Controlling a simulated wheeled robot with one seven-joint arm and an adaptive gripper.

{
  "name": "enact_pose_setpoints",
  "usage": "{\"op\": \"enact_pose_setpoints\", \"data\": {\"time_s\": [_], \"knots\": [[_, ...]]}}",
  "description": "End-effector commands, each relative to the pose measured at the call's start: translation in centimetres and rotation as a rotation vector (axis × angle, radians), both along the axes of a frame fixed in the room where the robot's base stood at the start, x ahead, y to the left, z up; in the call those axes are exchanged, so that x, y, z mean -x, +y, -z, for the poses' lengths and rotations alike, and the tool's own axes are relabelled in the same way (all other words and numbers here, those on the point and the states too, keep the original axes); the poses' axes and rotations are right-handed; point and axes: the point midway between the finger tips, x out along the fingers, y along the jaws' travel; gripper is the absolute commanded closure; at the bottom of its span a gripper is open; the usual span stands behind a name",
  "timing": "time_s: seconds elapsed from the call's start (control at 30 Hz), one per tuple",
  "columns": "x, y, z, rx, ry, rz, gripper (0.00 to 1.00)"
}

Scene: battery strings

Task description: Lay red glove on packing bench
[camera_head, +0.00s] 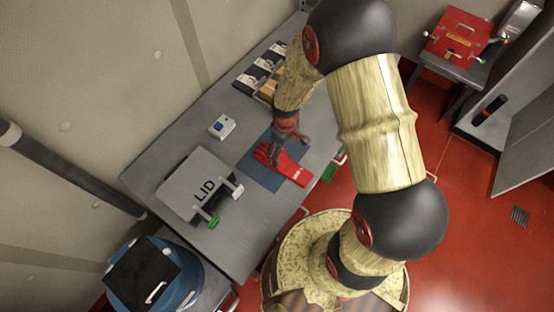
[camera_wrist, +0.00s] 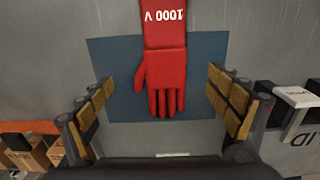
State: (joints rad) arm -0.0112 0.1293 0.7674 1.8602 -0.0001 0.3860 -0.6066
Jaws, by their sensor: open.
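The red glove (camera_head: 288,170) lies flat on a blue mat (camera_head: 252,173) on the grey packing bench (camera_head: 240,258). In the wrist view the glove (camera_wrist: 164,60) is marked "1000 V", and its fingers point toward my gripper (camera_wrist: 164,104). My gripper is open, with its padded fingers apart on either side of the glove's finger end and no visible contact. In the head view my gripper (camera_head: 280,150) hangs over the glove's finger end and hides a little of it.
A grey box marked "LID" (camera_head: 190,175) stands left of the mat. A small white and blue device (camera_head: 222,127) and several boxes (camera_head: 256,72) sit toward the back. A blue drum (camera_head: 185,285) stands by the bench's near end. A red case (camera_head: 458,38) is on another table.

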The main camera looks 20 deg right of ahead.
Motion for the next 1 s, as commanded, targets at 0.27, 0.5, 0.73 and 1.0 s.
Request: {"op": "enact_pose_setpoints", "data": {"time_s": [0.27, 0.5, 0.73, 1.0], "knots": [[0.0, 0.0, 2.3, 0.0, 0.0, -0.013, 0.1], [0.6, 0.1, 5.3, 0.0, 0.004, -0.012, 0.1], [0.5, 0.1, 7.5, 0.0, 0.0, -0.012, 0.1], [0.5, 0.1, 7.7, 0.0, -0.001, -0.011, 0.11]]}}
